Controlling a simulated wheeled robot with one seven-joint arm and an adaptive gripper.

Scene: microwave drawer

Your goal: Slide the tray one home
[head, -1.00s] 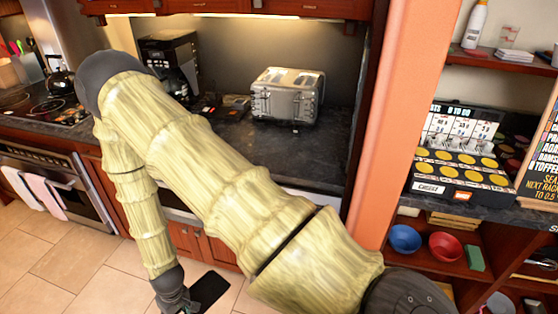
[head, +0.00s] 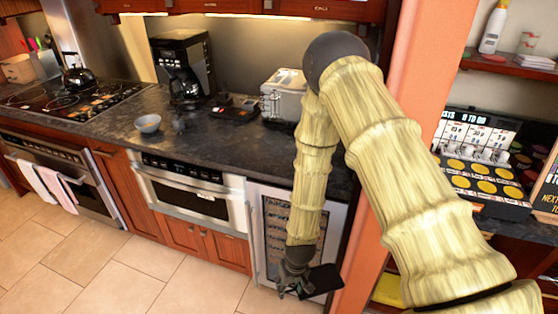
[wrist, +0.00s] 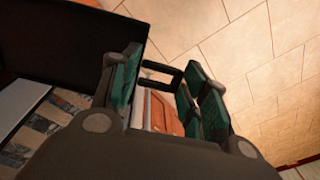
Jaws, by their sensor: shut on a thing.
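The microwave drawer (head: 192,205) has a steel front with a dark window and sits under the counter. Its front looks about in line with the cabinets; I cannot tell whether it is fully shut. My gripper (head: 290,288) hangs low in front of the wine cooler, to the right of the drawer and apart from it. A flat black panel (head: 320,281) is beside it; it also shows in the wrist view (wrist: 75,45), left of the fingers. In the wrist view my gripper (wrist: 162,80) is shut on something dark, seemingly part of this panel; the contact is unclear.
The wine cooler (head: 268,225) stands right of the drawer, close behind my gripper. The oven (head: 60,178) with towels is at the left. A bowl (head: 148,123) and coffee maker (head: 182,68) stand on the counter. The tiled floor (head: 110,270) in front is clear.

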